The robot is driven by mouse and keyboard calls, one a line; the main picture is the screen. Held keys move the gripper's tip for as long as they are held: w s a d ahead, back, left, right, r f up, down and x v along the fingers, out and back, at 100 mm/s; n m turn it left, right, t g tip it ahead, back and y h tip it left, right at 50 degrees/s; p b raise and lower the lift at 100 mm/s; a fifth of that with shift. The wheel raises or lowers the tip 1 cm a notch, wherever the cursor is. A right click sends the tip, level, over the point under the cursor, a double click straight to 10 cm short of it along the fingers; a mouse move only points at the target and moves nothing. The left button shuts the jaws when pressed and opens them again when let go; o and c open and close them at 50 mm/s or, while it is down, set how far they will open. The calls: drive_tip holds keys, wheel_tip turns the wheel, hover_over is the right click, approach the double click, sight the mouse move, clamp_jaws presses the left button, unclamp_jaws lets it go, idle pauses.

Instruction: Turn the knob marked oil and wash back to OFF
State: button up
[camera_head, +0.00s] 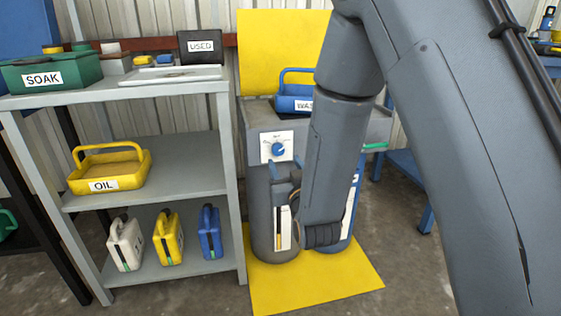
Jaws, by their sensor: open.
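A blue knob (278,149) sits on a white dial plate (268,158) on the front of a grey cabinet (259,119). The plate's markings are too small to read, so I cannot tell the knob's setting. My gripper (285,171) is open just below the plate, its fingers pointing up toward the knob. It looks empty, and I cannot tell how far it is from the panel. A yellow basket labelled OIL (109,170) stands on the middle shelf. A blue basket (296,91), its label partly hidden by my arm, sits on top of the cabinet.
Two drums, one grey (262,235) and one blue (355,205), stand under the cabinet on a yellow mat (285,293). A grey shelf unit (240,205) on the left holds several cans, a green SOAK box (62,72) and a black USED box (200,52).

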sight(279, 151)
drive_tip(key=b+x, duration=0.1)
drive_tip(key=x, duration=0.6)
drive_tip(key=shift+w+b, duration=0.25)
drive_tip(key=shift+b, duration=0.15)
drive_tip(key=shift+c, duration=0.4)
drive_tip(key=c, duration=1)
drive_tip(key=shift+n+p, duration=0.3)
drive_tip(key=shift+n, duration=0.1)
drive_tip(key=n+p, duration=0.3)
drive_tip(key=n, duration=0.1)
drive_tip(key=shift+n, duration=0.3)
drive_tip(key=n+p, duration=0.3)
drive_tip(key=n, duration=0.2)
drive_tip(key=shift+n, duration=0.3)
